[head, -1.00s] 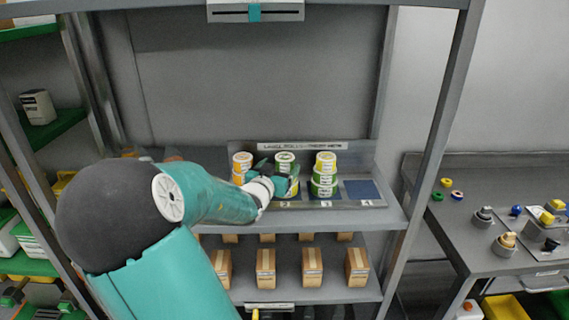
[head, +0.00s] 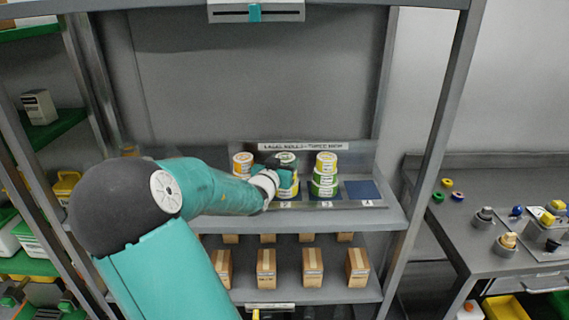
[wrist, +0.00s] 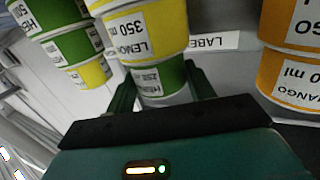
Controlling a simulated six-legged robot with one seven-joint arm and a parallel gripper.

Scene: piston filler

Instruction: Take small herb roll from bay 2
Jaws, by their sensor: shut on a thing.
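The small herb roll (head: 285,158), green and white, sits on top of the bay 2 stack in the head view. The wrist view looks upside down and shows the herb roll (wrist: 150,80) between the two fingers of my gripper (wrist: 160,76). The fingers are shut on its sides. A larger yellow lemon roll (wrist: 150,30) is right against it, under it in the stack. In the head view my gripper (head: 284,178) and wrist hide much of the bay 2 stack. I cannot see a gap between the two rolls.
An orange mango stack (head: 242,160) stands left of bay 2. A yellow and green stack (head: 325,175) stands close on the right. A blue bay pad (head: 362,189) is empty. A label strip (head: 302,146) runs behind. Small boxes (head: 312,268) stand on the shelf below.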

